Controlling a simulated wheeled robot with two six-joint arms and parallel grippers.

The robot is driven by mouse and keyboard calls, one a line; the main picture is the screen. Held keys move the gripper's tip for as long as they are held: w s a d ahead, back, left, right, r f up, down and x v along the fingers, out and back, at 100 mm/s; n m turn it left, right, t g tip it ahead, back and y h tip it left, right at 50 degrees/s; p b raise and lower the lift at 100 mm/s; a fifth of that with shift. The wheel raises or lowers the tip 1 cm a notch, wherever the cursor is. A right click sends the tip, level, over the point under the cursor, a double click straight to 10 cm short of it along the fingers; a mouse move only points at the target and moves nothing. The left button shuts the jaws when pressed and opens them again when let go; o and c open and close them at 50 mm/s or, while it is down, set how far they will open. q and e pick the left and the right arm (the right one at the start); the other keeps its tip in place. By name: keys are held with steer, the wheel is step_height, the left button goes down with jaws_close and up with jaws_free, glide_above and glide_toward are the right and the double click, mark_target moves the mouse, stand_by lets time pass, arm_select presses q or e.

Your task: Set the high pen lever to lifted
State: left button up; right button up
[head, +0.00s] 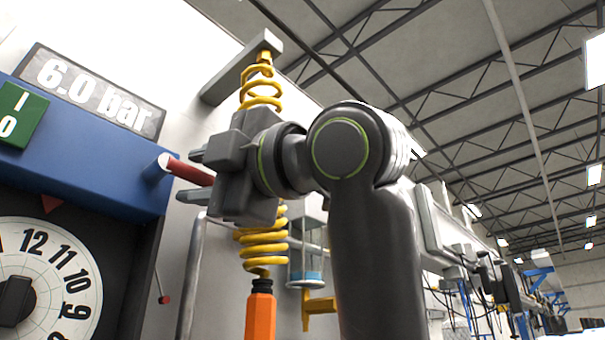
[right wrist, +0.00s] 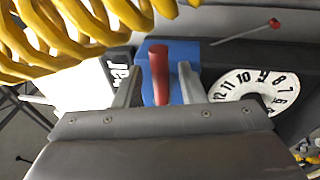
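A thick red handle (head: 190,170) sticks out from the side of the blue housing (head: 85,155); it also shows in the right wrist view (right wrist: 159,72). My right gripper (head: 196,177) is open, its two fingers on either side of this handle, with a visible gap on each side in the right wrist view. A thin rod lever with a small red knob (head: 164,299) is lower down, beside the dial case; it also shows in the right wrist view (right wrist: 274,23). No label shows which one is the pen lever. My left gripper is not in view.
A round white dial (head: 75,275) and a "6.0 bar" sign (head: 95,92) are at the left. A yellow coiled hose (head: 262,245) hangs from a grey bracket (head: 242,67), passing close behind my right gripper. An orange tool (head: 261,315) hangs at its bottom.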

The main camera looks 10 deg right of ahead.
steer(key=b+v, duration=0.7)
steer(key=v, duration=0.9)
